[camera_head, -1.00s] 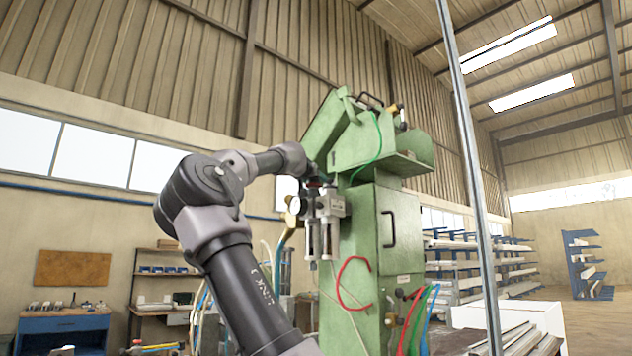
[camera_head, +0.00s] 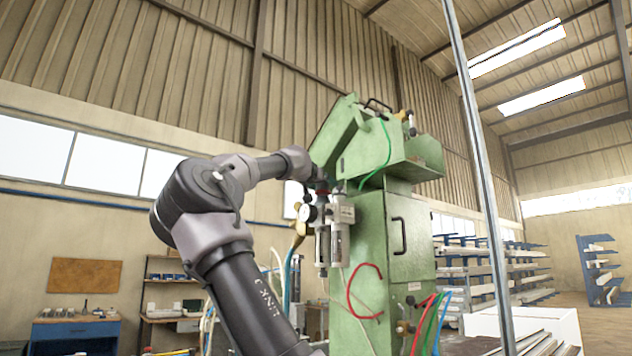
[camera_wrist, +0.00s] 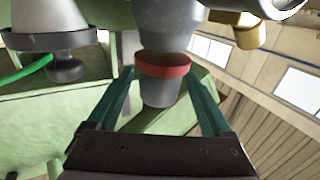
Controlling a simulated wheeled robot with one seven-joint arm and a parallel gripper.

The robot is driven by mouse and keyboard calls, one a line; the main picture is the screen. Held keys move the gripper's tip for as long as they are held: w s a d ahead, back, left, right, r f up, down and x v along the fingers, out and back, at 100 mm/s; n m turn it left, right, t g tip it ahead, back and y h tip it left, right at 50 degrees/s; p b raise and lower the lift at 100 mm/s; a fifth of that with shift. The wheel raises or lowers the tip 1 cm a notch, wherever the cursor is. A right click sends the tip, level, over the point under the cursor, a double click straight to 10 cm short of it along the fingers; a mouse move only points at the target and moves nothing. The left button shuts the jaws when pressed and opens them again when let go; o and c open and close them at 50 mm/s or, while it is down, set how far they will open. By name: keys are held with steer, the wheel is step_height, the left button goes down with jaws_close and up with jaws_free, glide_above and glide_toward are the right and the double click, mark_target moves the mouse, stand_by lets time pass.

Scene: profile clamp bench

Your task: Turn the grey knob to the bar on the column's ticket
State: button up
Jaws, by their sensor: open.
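The grey knob (camera_wrist: 160,92) is in the middle of the wrist view, a short tapered cap with a red ring (camera_wrist: 163,65) around its base under a larger grey body. My gripper (camera_wrist: 160,75) is open, with one teal finger on each side of the knob. Gaps show between the fingers and the knob, so it is not clamped. In the head view my gripper (camera_head: 316,184) is at the air unit on the green column (camera_head: 372,270), and the knob is too small to make out clearly. I cannot make out the ticket or its bar in either view.
A round pressure gauge (camera_head: 309,213) and filter bowls (camera_head: 339,240) hang just below my gripper. A second dark knob (camera_wrist: 66,69) and a green hose (camera_wrist: 25,68) are at the left of the wrist view. A brass fitting (camera_wrist: 238,28) is close at the right.

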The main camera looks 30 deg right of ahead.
steer(key=v, duration=0.8)
stand_by(0.4)
steer(key=s+a+f+n+t+y, duration=0.1)
steer(key=s+a+f+n+y, duration=0.1)
steer(key=s+a+f+y, duration=0.65)
steer(key=s+a+f+n+g+y, duration=0.1)
steer(key=s+a+f, duration=0.4)
steer(key=f, duration=0.5)
steer(key=s+a+f+n+g+y, duration=0.2)
steer(key=s+a+f+y, duration=0.2)
steer(key=f, duration=0.6)
steer(key=s+a+f+n+g+y, duration=0.1)
steer(key=s+a+f+y, duration=0.2)
steer(key=s+a+f, duration=0.3)
step_height(320, 180, down, 5)
steer(key=shift+s+a+f+n, duration=0.1)
steer(key=shift+s+a+n, duration=0.3)
steer(key=shift+s, duration=0.1)
steer(key=shift+d, duration=0.1)
